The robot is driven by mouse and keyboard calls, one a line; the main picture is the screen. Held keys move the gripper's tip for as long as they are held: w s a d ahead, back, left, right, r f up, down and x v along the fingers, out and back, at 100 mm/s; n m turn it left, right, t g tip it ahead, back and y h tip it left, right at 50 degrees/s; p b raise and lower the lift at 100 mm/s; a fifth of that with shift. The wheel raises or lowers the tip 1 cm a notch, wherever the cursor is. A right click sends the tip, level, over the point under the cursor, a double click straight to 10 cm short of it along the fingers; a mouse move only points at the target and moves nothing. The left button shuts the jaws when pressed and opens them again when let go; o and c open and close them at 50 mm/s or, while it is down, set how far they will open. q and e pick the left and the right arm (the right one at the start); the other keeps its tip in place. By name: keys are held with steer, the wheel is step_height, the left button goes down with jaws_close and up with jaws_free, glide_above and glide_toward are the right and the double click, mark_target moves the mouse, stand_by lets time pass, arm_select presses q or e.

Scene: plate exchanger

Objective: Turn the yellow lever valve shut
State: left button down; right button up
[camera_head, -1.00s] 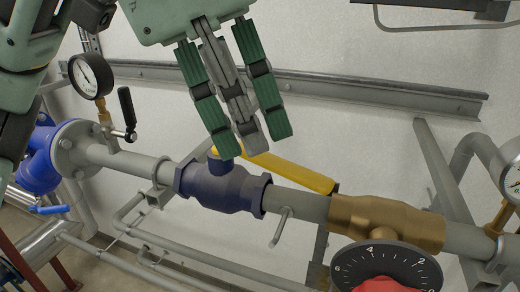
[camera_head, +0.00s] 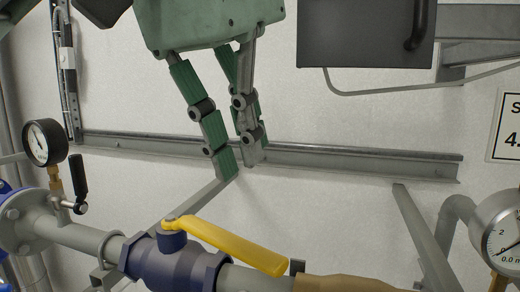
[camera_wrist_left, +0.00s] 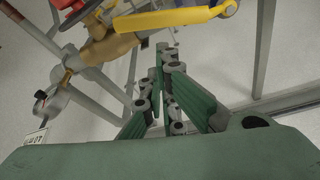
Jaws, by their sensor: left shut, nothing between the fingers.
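The yellow lever (camera_head: 235,246) sits on the dark blue valve body (camera_head: 170,268) in the head view. It points right and slightly down, roughly along the pipe. My left gripper (camera_head: 242,170) hangs above the lever, apart from it, with its green fingers pointing down. It is shut with nothing held. In the left wrist view, the lever (camera_wrist_left: 165,19) runs across the top, beyond the shut fingertips of my left gripper (camera_wrist_left: 160,85). My right gripper is in neither view.
A pressure gauge (camera_head: 45,142) with a black-handled small valve (camera_head: 79,182) stands at left. Another gauge (camera_head: 498,232) is at right. A grey wall rail (camera_head: 350,161) runs behind my gripper. A dark box (camera_head: 365,35) hangs at upper right.

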mark_target(213, 239)
arm_select(q)
steer(key=x, duration=0.7)
steer(key=shift+f, duration=0.2)
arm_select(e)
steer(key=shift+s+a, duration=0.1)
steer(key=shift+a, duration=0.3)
arm_select(q)
steer(key=shift+w+d, duration=0.1)
